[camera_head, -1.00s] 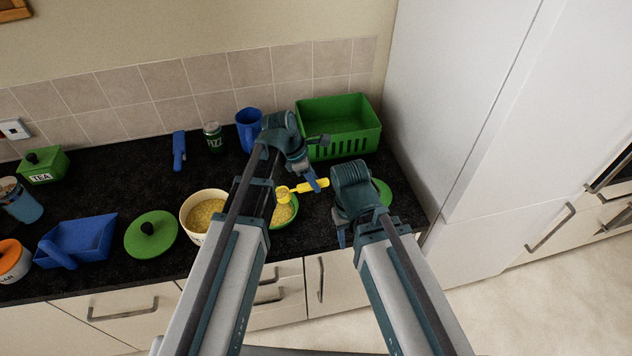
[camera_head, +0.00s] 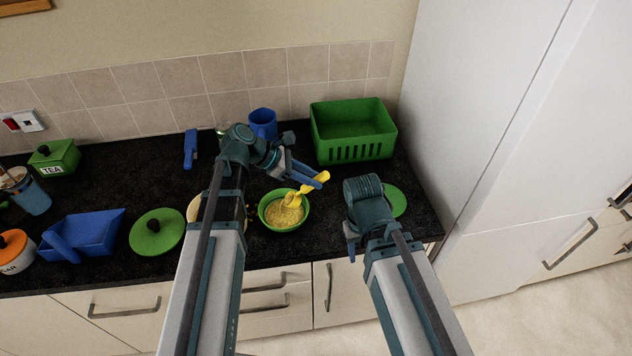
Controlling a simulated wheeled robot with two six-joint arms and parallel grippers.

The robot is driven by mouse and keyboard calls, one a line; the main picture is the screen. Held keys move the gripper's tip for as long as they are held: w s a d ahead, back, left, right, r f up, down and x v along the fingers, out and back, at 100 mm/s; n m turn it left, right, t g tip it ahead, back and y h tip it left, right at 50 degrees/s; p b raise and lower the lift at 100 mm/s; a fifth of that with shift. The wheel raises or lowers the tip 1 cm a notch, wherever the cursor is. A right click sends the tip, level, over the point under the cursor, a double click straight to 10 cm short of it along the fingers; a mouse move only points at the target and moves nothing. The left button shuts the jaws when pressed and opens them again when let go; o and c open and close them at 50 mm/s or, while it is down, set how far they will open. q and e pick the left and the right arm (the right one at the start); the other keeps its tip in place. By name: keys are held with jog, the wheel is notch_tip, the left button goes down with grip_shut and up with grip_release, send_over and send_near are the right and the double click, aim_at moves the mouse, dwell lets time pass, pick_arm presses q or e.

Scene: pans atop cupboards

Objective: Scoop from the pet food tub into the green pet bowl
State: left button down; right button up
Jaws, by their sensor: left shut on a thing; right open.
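The green pet bowl (camera_head: 272,226) stands on the dark counter with yellow pet food (camera_head: 286,214) in it. My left gripper (camera_head: 318,180) is shut on a yellow scoop (camera_head: 304,190), above and behind the bowl. The scoop is tilted, its head low over the food; whether it touches the food I cannot tell. The cream pet food tub (camera_head: 193,209) is left of the bowl and mostly hidden behind my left arm. My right gripper (camera_head: 351,246) is open and empty, right of the bowl near the counter's front edge.
A green basket (camera_head: 352,135) and blue mug (camera_head: 263,124) stand at the back. A green lid with a black knob (camera_head: 156,232) and a blue dustpan-like scoop (camera_head: 84,234) lie to the left. A green disc (camera_head: 395,201) lies beside my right gripper.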

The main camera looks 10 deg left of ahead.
pick_arm(q)
jog(key=shift+s+a+r+t+h+b, duration=0.15)
jog(key=shift+a+r+h+b, duration=0.15)
jog(key=shift+a+h+b, duration=0.35)
jog(key=shift+s+a+r+t+h+b, duration=0.1)
jog(key=shift+a+r+t+h+b, duration=0.15)
jog(key=shift+a+h+b, duration=0.45)
jog(key=shift+s+a+r+t+h+b, duration=0.1)
jog(key=shift+a+r+h+b, duration=0.3)
jog(key=shift+b, duration=0.4)
jog(key=a+h+b, duration=0.1)
jog(key=b, duration=0.1)
jog(key=a+h+b, duration=0.1)
jog(key=b, duration=0.1)
jog(key=a+h+b, duration=0.1)
jog(key=h+b, duration=0.1)
jog(key=shift+s+a+r+t, duration=0.3)
jog(key=shift+s+r+t, duration=0.1)
